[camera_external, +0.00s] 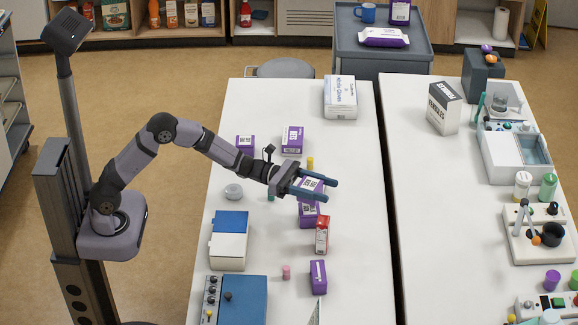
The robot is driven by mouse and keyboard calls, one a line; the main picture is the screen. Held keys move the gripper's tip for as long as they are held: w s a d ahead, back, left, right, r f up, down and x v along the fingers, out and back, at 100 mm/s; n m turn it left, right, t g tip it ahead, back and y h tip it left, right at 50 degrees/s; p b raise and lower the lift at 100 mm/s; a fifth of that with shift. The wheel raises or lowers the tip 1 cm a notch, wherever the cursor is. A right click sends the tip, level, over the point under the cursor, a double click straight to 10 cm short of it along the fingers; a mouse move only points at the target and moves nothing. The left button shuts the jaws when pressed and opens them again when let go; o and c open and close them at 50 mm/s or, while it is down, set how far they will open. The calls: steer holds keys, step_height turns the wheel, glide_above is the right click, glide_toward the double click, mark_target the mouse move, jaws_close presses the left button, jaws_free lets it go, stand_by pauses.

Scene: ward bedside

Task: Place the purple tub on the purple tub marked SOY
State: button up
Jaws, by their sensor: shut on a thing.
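My gripper (328,191) is over the middle of the left white table, its fingers shut on a purple tub (312,184) with a white label. Another purple tub (309,214) is just below the held one in the picture; whether the two touch I cannot tell. More purple tubs are on the same table: one at the back left (245,143), one at the back middle (292,138) and one near the front (318,276). The labels are too small to read, so I cannot tell which is marked SOY.
A red and white carton (322,235) stands close in front of the gripper. A small yellow item (310,162) is behind it. A blue and white box (229,240), a grey bowl (233,191) and a pink item (286,272) are nearby.

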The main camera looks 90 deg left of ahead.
steer(key=shift+f, duration=1.85)
steer(key=shift+f, duration=0.15)
steer(key=o, duration=1.2)
steer(key=shift+s+a, duration=0.15)
steer(key=shift+s, duration=0.15)
steer(key=b+v, duration=0.1)
steer(key=v, duration=1)
steer(key=shift+s, duration=0.2)
